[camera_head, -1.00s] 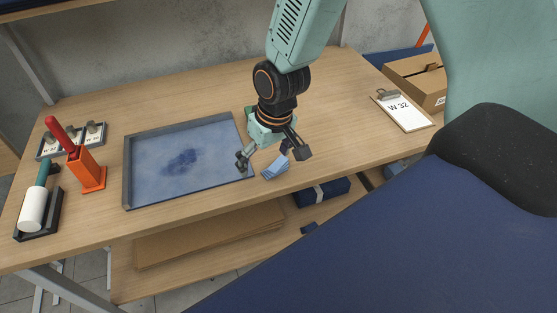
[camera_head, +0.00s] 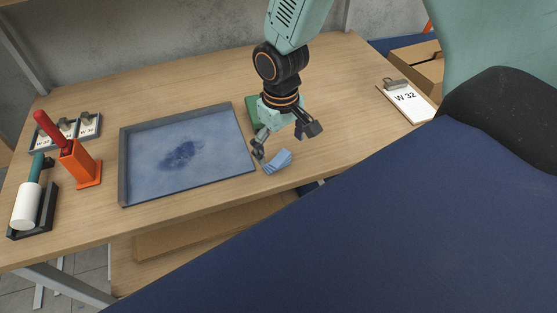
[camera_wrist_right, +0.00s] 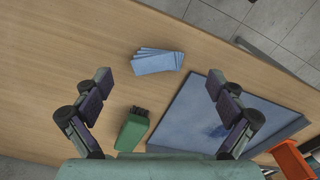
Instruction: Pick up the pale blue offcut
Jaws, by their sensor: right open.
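The pale blue offcut (camera_head: 278,160) lies on the wooden bench just right of the shallow blue tray. It looks like several thin fanned layers. In the right wrist view the offcut (camera_wrist_right: 158,62) shows between the lines of the two fingers and beyond their tips. My right gripper (camera_head: 286,142) is open and empty above the bench, slightly behind and above the offcut, with its fingers spread. Both fingers also show wide apart in the right wrist view (camera_wrist_right: 159,81). My left gripper is not in view.
The grey-rimmed blue tray (camera_head: 123,165) lies left of the offcut. A green brush (camera_wrist_right: 132,130) lies behind it, partly hidden by my gripper in the head view.

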